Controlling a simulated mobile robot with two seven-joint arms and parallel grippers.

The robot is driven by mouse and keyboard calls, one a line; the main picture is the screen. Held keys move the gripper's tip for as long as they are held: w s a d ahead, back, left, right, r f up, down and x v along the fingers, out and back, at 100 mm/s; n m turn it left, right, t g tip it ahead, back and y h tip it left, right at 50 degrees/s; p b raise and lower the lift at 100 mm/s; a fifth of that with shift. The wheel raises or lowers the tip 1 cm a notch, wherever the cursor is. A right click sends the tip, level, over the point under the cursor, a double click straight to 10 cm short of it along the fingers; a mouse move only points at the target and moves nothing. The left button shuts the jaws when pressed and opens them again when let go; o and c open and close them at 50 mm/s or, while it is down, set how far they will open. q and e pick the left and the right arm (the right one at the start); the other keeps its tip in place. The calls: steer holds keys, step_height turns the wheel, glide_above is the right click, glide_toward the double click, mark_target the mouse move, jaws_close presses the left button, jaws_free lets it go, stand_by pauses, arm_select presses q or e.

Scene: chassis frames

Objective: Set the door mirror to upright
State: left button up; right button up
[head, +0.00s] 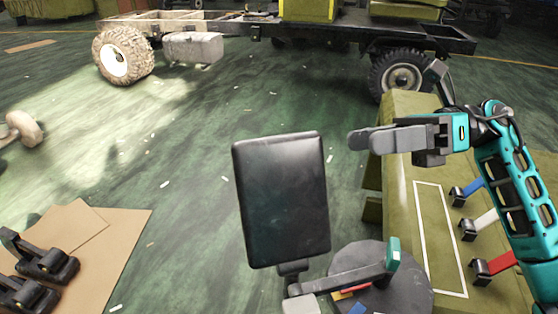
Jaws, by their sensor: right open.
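The door mirror (282,200) is a dark rectangular panel with rounded corners, in the middle of the head view. It stands on a short stem at its lower edge and leans slightly to the left in the picture. A dark bracket (345,277) with a teal end piece runs to the right below it. My right gripper (362,139) is to the right of the mirror's top right corner, with its fingers pointing left. It is open and empty, with a small gap in the picture between it and the mirror. My left gripper is not in view.
An olive bench (400,185) stands on the right, with blue, white and red levers on it. A round grey plate (395,291) is under the bracket. Cardboard (115,240) with black parts lies at lower left. A wheeled chassis frame (160,24) stands behind; the green floor between is mostly clear.

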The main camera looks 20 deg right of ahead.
mark_target(283, 155)
steer(key=a, duration=0.4)
steer(key=a+p, duration=0.1)
steer(key=a, duration=0.3)
steer(key=a+p, duration=0.1)
steer(key=a, duration=0.4)
steer(key=shift+w, duration=0.35)
jaws_close()
